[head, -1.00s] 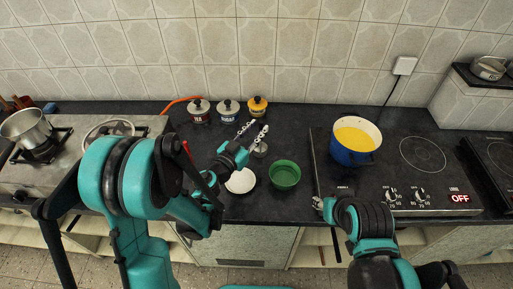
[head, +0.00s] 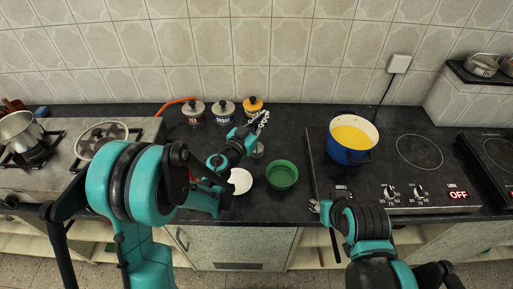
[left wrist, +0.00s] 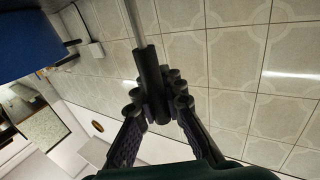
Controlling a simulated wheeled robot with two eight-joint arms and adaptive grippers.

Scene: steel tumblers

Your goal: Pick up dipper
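The dipper (head: 257,151) is steel and stands on the dark counter, left of the blue pot; its handle is mostly hidden behind my gripper in the head view. In the left wrist view its black handle (left wrist: 149,75) and thin steel rod show between the fingers. My left gripper (head: 261,118) has its fingers close together around this handle; it also shows in the left wrist view (left wrist: 160,100). My right gripper (head: 318,206) is low at the counter's front edge, far from the dipper, and too small to read.
A green bowl (head: 282,176) and a white dish (head: 240,181) stand in front of the dipper. A blue pot (head: 346,156) with yellow contents sits on the hob to the right. Three lidded jars (head: 223,112) stand by the wall. Two pots are on the left stove.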

